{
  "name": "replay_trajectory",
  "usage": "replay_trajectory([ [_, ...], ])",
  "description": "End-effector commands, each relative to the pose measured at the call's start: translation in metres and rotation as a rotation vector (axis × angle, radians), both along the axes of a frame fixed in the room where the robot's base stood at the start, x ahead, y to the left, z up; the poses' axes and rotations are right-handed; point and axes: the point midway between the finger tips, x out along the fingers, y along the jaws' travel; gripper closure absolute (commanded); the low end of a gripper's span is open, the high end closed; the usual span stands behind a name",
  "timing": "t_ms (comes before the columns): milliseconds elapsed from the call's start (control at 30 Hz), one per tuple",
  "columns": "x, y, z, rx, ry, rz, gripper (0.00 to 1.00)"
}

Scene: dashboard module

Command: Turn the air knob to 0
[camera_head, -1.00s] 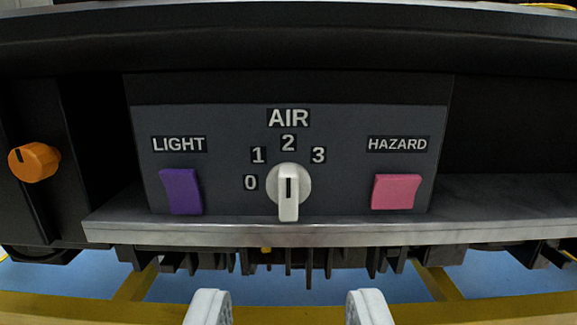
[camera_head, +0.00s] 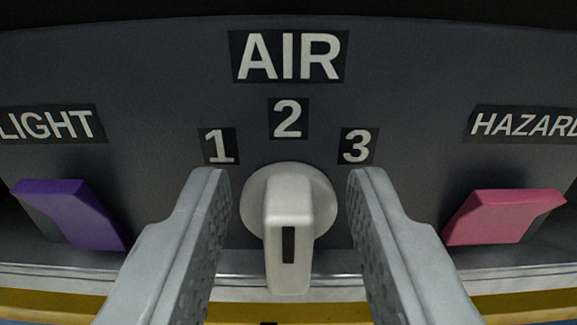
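The air knob (camera_head: 289,215) is white with a dark slot mark on its handle. It sits at the centre of the dark panel, below the AIR label (camera_head: 289,56) and the number 2 (camera_head: 288,119). Its handle stands upright in the picture. The numbers 1 (camera_head: 219,146) and 3 (camera_head: 358,146) show to its upper left and upper right. The 0 label is hidden behind the left finger. My gripper (camera_head: 289,190) is open, with one grey finger on each side of the knob and a visible gap on both sides.
The purple light switch (camera_head: 72,213) is just left of my left finger. The pink hazard switch (camera_head: 503,215) is to the right of my right finger. A grey ledge (camera_head: 245,262) runs below the panel.

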Motion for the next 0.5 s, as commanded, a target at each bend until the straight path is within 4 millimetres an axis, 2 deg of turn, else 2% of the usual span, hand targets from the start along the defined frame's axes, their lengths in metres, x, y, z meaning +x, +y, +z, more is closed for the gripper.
replay_trajectory([
  [300,0.0026,0.0000,-0.0001,0.000,0.000,0.000,0.64],
  [500,0.0025,0.0000,-0.0001,0.000,0.000,0.000,0.98],
])
